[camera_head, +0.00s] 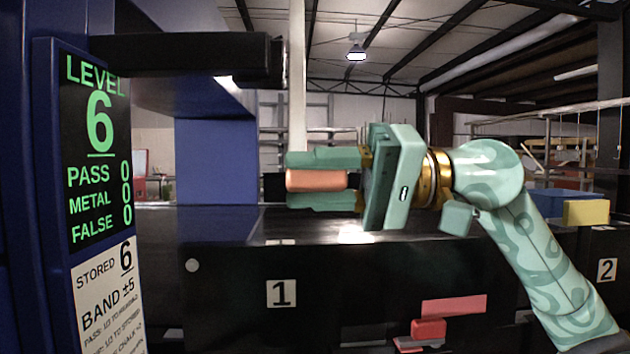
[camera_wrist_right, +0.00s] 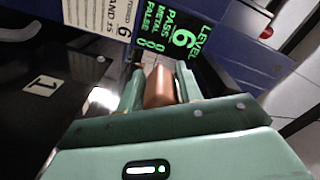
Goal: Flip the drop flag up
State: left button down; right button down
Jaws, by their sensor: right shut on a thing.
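My right gripper (camera_head: 290,180) is raised above the dark conveyor, pointing left in the head view. Its two green fingers are shut on an orange-brown block (camera_head: 318,180). The block also shows between the fingers in the right wrist view (camera_wrist_right: 159,88). I cannot tell for sure which thing is the drop flag. A flat red piece (camera_head: 455,306) and a red block (camera_head: 428,328) show low in front of the conveyor. My left gripper is not in view.
The dark conveyor (camera_head: 230,225) runs behind a black front panel with a "1" label (camera_head: 281,293). A blue post with a green-lettered display (camera_head: 97,150) stands at left, reading level 6. A black bar (camera_head: 180,56) juts out above. A yellow block (camera_head: 586,212) sits at right.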

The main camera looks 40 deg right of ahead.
jog(key=shift+w+d+r, duration=0.15)
jog(key=shift+d+r, duration=0.15)
jog(key=shift+r, duration=0.05)
jog(key=c, duration=1.2)
grip_release()
jog(key=shift+c, duration=0.2)
jog(key=shift+o, duration=0.4)
jog(key=shift+w+f, duration=0.2)
jog(key=shift+w, duration=0.05)
jog(key=shift+s, duration=0.1)
jog(key=shift+a, duration=0.1)
pick_arm(q)
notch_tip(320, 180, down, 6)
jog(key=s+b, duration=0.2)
jog(key=b, duration=0.4)
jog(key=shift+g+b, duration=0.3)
jog(key=shift+b, duration=0.05)
pick_arm(e)
jog(key=v, duration=1.6)
jog(key=shift+d, duration=0.25)
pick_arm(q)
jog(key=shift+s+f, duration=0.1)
pick_arm(e)
jog(key=shift+s+f, duration=0.1)
jog(key=shift+f, duration=0.05)
